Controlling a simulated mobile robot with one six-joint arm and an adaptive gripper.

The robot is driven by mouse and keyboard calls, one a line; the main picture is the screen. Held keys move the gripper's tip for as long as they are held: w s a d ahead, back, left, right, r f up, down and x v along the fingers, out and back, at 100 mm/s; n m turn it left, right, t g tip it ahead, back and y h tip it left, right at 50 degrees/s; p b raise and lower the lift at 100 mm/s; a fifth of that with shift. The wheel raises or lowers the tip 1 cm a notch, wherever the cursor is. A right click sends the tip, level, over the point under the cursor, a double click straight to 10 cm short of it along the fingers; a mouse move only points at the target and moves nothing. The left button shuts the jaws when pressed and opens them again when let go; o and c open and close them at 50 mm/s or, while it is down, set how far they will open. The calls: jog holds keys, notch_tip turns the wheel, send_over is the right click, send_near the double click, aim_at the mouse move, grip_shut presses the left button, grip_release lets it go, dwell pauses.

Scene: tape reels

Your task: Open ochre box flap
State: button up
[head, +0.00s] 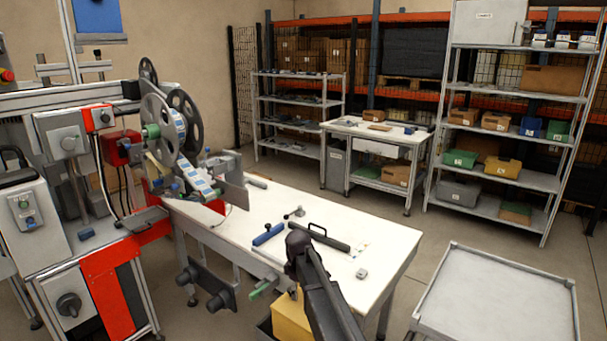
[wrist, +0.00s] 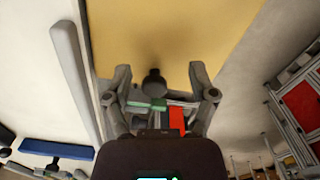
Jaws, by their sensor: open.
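The ochre box (head: 291,318) stands low beside the front edge of the white worktable in the head view, partly hidden behind my dark arm. In the wrist view a broad plain ochre surface (wrist: 190,30), apparently this box, fills the upper middle. My gripper (wrist: 159,76) is open, its two fingers apart in front of that surface. No object shows held between them. A small dark round shape (wrist: 153,82) lies between the fingers; I cannot tell what it is. I cannot make out the flap's edge or whether the fingers touch the box. The head view does not show the fingertips clearly.
The white worktable (head: 240,222) carries a blue bar (head: 268,234), a dark bar (head: 318,237) and small parts. A reel machine (head: 172,125) stands at its left end. A grey-topped cart (head: 495,300) is at right. Open floor lies between cart and table.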

jog(key=s+d+r+m+p, duration=0.1)
jog(key=s+d+m, duration=0.1)
jog(key=s+d, duration=0.1)
jog(key=s+d+r+m+p, duration=0.2)
jog(key=s+d, duration=0.2)
jog(key=s, duration=0.1)
jog(key=s+d+r+m+p, duration=0.1)
jog(key=s+d+r+m, duration=0.1)
jog(key=s+d, duration=0.2)
jog(key=shift+d+r+m+p, duration=0.2)
jog(key=shift+m+p, duration=0.2)
jog(key=s+d+r+m+p, duration=0.4)
jog(key=s+d+m, duration=0.3)
jog(key=s, duration=0.5)
jog(key=shift+d, duration=0.4)
jog(key=w+a+r+n+p, duration=0.1)
jog(key=w+a+n, duration=0.6)
jog(key=w+a, duration=0.4)
jog(key=w+a+r+n+p, duration=0.2)
jog(key=w+a+n, duration=0.6)
jog(key=w, duration=0.7)
jog(key=a, duration=0.2)
jog(key=shift+a+r+p, duration=0.25)
jog(key=shift+a+p, duration=0.05)
jog(key=shift+a, duration=0.05)
jog(key=shift+f, duration=0.1)
